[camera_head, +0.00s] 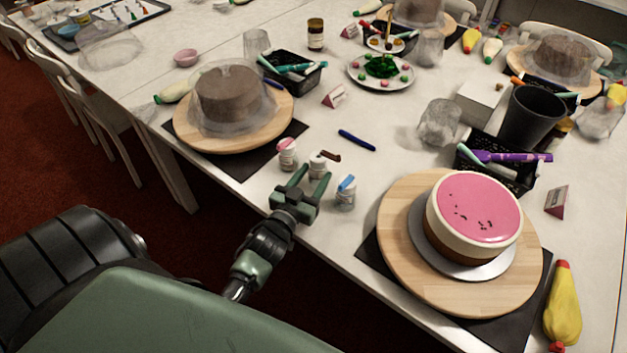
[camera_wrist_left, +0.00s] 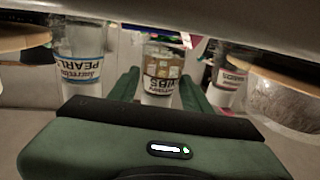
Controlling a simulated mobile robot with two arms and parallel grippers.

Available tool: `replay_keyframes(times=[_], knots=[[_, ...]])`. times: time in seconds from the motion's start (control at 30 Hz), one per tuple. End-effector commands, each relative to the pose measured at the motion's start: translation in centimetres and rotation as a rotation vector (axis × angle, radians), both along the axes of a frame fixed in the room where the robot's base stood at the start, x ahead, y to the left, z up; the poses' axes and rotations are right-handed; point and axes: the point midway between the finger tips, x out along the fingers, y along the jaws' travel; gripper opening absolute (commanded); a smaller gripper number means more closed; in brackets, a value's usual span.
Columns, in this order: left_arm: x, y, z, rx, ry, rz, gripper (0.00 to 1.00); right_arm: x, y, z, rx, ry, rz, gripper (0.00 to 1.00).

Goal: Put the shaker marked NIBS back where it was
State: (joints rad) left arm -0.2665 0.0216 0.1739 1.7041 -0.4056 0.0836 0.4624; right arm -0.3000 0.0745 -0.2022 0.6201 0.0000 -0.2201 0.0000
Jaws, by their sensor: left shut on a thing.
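The NIBS shaker (camera_head: 318,164) is a small clear and white jar with a brown label. It is between the fingers of my left gripper (camera_head: 312,172), which is shut on it at the table's front edge. In the left wrist view the shaker (camera_wrist_left: 161,75) shows its NIBS label upside down between the green fingers (camera_wrist_left: 163,88). A pink-topped shaker (camera_head: 287,154) stands to its left and a blue-topped shaker (camera_head: 346,194) to its right. The blue one reads PEARL in the left wrist view (camera_wrist_left: 80,62). I cannot tell whether the NIBS shaker touches the table. My right gripper is not in view.
A pink-topped cake (camera_head: 474,206) with a few dark bits stands on a wooden turntable (camera_head: 400,262) at the right. A covered brown cake (camera_head: 228,95) is on another turntable at the left. A blue pen (camera_head: 357,140) lies behind the shakers. Bare table surrounds the pen.

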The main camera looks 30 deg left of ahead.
Motion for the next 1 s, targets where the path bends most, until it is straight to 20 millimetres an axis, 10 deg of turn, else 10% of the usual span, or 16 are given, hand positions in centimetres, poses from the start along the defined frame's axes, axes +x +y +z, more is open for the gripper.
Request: replay_keyframes(times=[0.5,0.53,0.6,1.0], knots=[[0.02,-0.02,-1.71,-0.001,-0.002,0.000,0.00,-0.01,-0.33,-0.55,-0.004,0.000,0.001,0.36],[0.00,-0.01,-1.65,-0.001,-0.001,0.000,0.57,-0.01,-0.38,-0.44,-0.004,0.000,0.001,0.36],[0.00,-0.01,-1.62,-0.001,0.000,0.000,0.70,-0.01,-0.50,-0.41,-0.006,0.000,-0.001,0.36],[-0.45,-0.07,-1.41,-0.001,0.002,0.000,0.70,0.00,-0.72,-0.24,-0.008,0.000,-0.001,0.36]])
